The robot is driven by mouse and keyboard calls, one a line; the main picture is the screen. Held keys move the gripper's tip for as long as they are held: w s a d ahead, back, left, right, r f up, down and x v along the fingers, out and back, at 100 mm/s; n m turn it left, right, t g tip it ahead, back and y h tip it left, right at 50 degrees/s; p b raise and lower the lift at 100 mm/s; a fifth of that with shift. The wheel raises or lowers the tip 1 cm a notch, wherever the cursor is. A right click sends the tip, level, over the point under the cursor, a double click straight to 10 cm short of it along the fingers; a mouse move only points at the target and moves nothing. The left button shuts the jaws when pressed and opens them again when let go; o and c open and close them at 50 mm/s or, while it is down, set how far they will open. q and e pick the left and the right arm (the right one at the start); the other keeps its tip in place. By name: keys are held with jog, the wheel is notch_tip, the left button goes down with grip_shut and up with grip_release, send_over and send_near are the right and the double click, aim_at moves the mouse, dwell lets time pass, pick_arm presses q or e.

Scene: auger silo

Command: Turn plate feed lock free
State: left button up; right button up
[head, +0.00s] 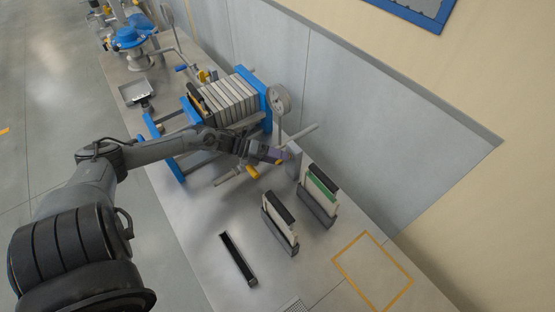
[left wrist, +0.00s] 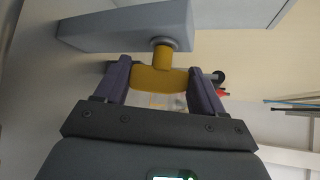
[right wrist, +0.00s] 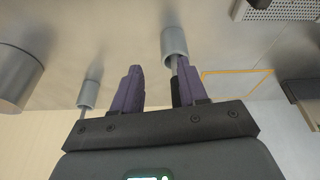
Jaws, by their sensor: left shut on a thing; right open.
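The lock's yellow T-shaped handle (left wrist: 158,78) joins a grey block (left wrist: 135,30) through a short round collar in the left wrist view. My left gripper (left wrist: 160,88) has its purple fingers on both ends of this handle. In the head view my left gripper (head: 277,156) is beside the near end of the plate press (head: 230,100), and the arm covers part of the press. My right gripper (right wrist: 155,88) is open in the right wrist view, with nothing held between its fingers. The right gripper cannot be made out in the head view.
Two upright plate holders (head: 282,234) and (head: 318,202) stand on the bench nearer the front. A dark slot (head: 238,258) and a yellow outlined square (head: 372,270) are beside them. Grey cylinders (right wrist: 174,42) are near my right fingers. The wall bounds the bench's right side.

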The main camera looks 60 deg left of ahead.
pick_arm(q)
jog(key=shift+r, duration=0.1)
jog(key=o, duration=1)
jog(key=p+v, duration=0.2)
jog(key=v, duration=0.8)
jog(key=shift+s+a, duration=0.25)
jog(key=shift+s, duration=0.05)
jog(key=shift+r, duration=0.1)
